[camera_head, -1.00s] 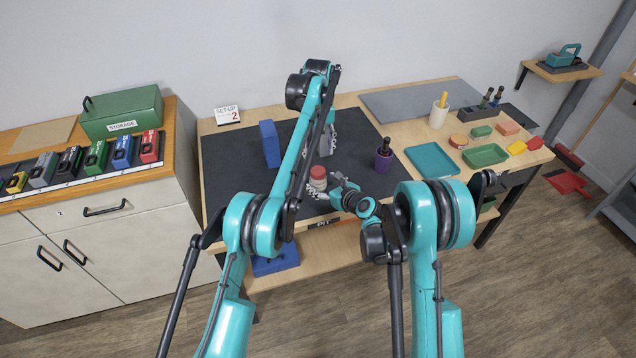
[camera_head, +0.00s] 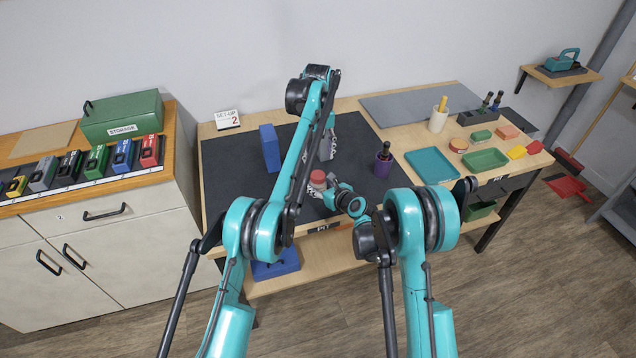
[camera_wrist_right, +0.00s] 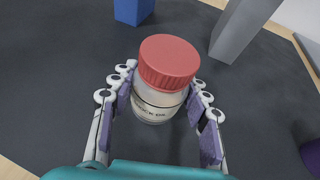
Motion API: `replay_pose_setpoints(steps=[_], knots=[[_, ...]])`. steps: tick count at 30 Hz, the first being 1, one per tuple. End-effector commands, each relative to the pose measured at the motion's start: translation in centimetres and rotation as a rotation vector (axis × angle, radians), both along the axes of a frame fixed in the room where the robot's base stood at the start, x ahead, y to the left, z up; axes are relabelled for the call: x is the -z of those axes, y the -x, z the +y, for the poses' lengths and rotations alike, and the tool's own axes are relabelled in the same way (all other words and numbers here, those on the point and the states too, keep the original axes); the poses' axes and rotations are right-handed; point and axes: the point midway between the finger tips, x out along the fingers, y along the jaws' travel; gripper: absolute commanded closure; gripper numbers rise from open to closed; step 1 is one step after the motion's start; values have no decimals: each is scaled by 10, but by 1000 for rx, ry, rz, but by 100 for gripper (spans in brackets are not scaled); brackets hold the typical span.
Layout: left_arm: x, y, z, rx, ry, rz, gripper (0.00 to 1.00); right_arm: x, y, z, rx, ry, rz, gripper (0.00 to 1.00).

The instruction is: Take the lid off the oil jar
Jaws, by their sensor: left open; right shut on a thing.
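The oil jar (camera_wrist_right: 158,108) stands upright on the dark mat, a clear jar with a printed label. Its red lid (camera_wrist_right: 168,62) is on top; the lid also shows in the head view (camera_head: 317,177). My right gripper (camera_head: 322,188) is low at the jar's side, shut on the jar body below the lid. In the right wrist view its fingers (camera_wrist_right: 160,88) are on both sides of the jar. My left gripper (camera_head: 332,128) is open, higher and farther back near a grey block, partly hidden by its own arm.
A blue block (camera_head: 270,147) and a grey block (camera_head: 326,149) stand behind the jar on the dark mat (camera_head: 232,165). A purple cup (camera_head: 383,163) with a tool in it is to the right. A teal tray (camera_head: 432,166) lies farther right. The mat's left part is clear.

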Motion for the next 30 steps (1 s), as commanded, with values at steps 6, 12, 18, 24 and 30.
replay_pose_setpoints(steps=[6, 12, 18, 24, 30], knots=[[0, 0, 0, 227, 0, 0, 42, 0, 0, 0, 0, 0, 0, 100], [0, 0, 0, 694, 0, 0, 42, 0, 0, 0, 0, 1, 1, 100], [0, 0, 0, 1190, 0, 0, 42, 0, 0, 0, 0, 1, 1, 100], [0, 0, 0, 1685, 0, 0, 42, 0, 0, 0, 0, 1, 1, 100], [0, -1, 0, 2181, 1, 0, 42, 0, 0, 0, 0, 1, 1, 100]])
